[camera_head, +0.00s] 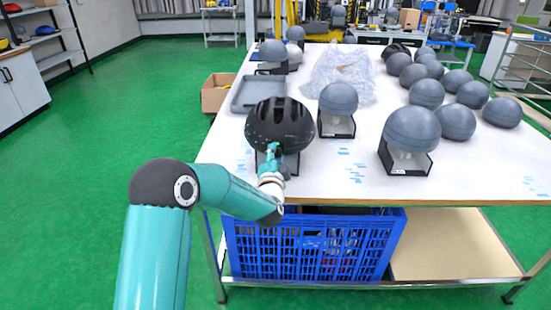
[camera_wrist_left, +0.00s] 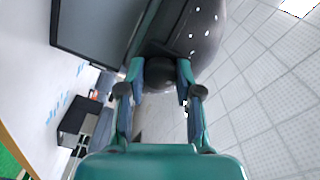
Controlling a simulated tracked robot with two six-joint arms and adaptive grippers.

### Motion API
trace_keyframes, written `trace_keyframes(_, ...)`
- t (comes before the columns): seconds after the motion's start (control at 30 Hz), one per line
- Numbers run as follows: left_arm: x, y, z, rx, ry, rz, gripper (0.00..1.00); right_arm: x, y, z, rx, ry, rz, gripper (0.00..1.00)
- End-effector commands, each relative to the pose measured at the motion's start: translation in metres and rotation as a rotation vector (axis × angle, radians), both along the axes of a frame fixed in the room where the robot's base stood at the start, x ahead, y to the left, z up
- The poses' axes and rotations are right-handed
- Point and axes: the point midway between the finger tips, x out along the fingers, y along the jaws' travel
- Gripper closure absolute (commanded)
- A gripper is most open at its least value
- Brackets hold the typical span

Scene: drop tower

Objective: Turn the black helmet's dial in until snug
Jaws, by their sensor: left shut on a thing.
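The black helmet (camera_head: 280,122) sits at the table's near left, on a head form on a dark stand. It has several vents. In the wrist view the helmet (camera_wrist_left: 195,40) fills the upper middle, speckled with white dots. My left gripper (camera_head: 272,152) reaches up to the helmet's near side, under its rim. In the wrist view the left gripper's two fingers (camera_wrist_left: 158,75) are closed on either side of a dark round dial (camera_wrist_left: 159,74) at the helmet's back. The dial is hidden behind my gripper in the head view. My right gripper is not in view.
A grey tray (camera_head: 259,93) and clear plastic wrap (camera_head: 340,70) lie behind the helmet. A blue crate (camera_head: 312,247) stands under the table.

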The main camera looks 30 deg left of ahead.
Motion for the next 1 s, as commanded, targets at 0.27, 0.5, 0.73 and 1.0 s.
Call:
trace_keyframes(0.27, 0.0008, -0.0028, -0.0013, 0.152, 0.087, -0.006, 1.00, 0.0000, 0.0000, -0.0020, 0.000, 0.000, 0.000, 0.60)
trace_keyframes(0.5, 0.0008, -0.0028, -0.0013, 0.212, 0.120, -0.005, 1.00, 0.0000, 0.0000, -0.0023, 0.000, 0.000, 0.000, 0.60)
trace_keyframes(0.73, 0.0005, -0.0024, -0.0015, 0.224, 0.127, -0.004, 1.00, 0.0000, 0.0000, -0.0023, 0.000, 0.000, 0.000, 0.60)
trace_keyframes(1.0, 0.0003, -0.0019, -0.0016, 0.223, 0.127, -0.003, 0.61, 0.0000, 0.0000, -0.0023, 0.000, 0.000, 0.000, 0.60)
